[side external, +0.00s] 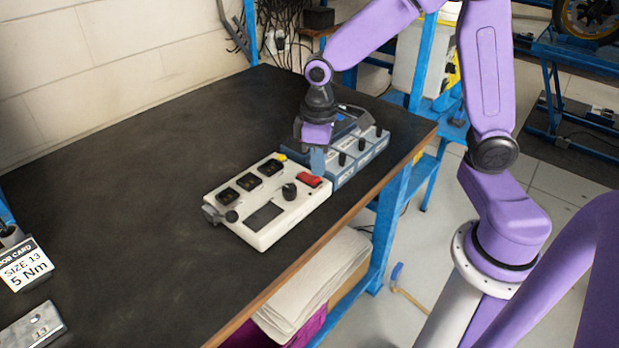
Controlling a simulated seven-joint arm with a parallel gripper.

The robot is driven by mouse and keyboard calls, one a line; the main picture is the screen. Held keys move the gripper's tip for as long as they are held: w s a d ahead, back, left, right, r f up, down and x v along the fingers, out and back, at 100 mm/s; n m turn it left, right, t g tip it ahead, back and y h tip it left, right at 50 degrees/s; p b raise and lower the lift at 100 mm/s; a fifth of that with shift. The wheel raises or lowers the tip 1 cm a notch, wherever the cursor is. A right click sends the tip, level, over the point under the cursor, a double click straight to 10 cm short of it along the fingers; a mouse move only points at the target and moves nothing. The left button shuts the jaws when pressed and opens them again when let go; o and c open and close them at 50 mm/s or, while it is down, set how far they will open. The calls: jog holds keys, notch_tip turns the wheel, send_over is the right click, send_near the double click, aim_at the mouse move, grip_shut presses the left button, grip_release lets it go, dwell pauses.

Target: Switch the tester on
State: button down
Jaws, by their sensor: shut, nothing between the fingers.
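The tester (283,223) is a white box lying on the black bench top near its front edge. Its top carries several dark sockets, a black knob (289,191), a dark screen (263,216), a small yellow part (282,157) and a red switch (309,179). My gripper (317,172) is shut and empty, pointing down with its tips at the far side of the red switch. I cannot tell whether the tips touch the switch, or which way the switch is set.
Blue-grey boxes with black knobs (368,150) stand right behind the tester, close to my gripper. A job card (25,267) reading "SIZE 13, 5 Nm" and a metal block marked 13 (33,330) are at the left. The bench top (130,200) between is clear.

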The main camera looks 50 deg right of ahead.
aim_at(318, 186)
jog(key=shift+f, duration=0.2)
jog(key=shift+f, duration=0.45)
jog(key=shift+f, duration=0.55)
dwell(0.6)
notch_tip(318, 186, up, 7)
dwell(0.9)
jog(key=s+n, duration=0.6)
jog(key=s, duration=1.5)
jog(key=shift+f+n, duration=0.25)
jog(key=shift+n, duration=0.05)
